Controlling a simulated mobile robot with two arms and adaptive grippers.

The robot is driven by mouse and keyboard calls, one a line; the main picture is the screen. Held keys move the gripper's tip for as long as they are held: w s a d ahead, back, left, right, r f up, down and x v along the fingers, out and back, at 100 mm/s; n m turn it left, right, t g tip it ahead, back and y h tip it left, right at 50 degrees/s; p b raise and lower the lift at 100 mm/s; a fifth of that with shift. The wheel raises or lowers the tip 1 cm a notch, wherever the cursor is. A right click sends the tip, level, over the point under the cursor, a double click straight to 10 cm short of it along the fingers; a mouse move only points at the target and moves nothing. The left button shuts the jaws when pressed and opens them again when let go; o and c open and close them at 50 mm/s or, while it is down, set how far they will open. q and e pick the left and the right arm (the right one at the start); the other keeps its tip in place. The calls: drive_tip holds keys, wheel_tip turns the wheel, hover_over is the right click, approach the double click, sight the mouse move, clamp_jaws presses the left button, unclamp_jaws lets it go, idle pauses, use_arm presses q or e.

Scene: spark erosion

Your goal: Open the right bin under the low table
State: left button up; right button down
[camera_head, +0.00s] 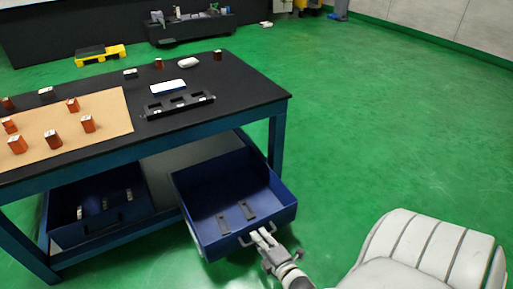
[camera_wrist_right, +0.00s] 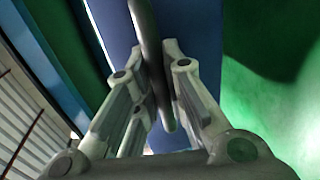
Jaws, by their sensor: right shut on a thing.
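The low table (camera_head: 250,92) has a black top and blue legs. Under it, the right bin (camera_head: 228,176) is a blue open-topped box, pulled out well past the table's front edge. Two dark flat pieces lie on its floor. In the right wrist view the handle (camera_wrist_right: 150,50) runs between the fingers of my right gripper (camera_wrist_right: 160,105), against the blue bin front (camera_wrist_right: 195,50). My left gripper is not in view.
A left bin (camera_head: 130,216) sits under the table with small parts inside. A brown mat (camera_head: 100,105) with several red-brown blocks and a black tray (camera_head: 180,106) lie on the tabletop. Green floor (camera_head: 400,120) is clear to the right.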

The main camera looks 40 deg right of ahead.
drive_tip(key=shift+s+a, duration=0.1)
drive_tip(key=shift+s, duration=0.05)
drive_tip(key=c, duration=1.5)
unclamp_jaws()
drive_tip(key=o, duration=0.7)
drive_tip(key=r, duration=1)
drive_tip(key=shift+w+d+r, duration=0.2)
drive_tip(key=shift+r, duration=0.05)
drive_tip(key=shift+s+a+r, duration=0.1)
drive_tip(key=shift+s, duration=0.05)
drive_tip(key=c, duration=0.5)
drive_tip(key=shift+f, duration=0.25)
drive_tip(key=shift+c, duration=0.9)
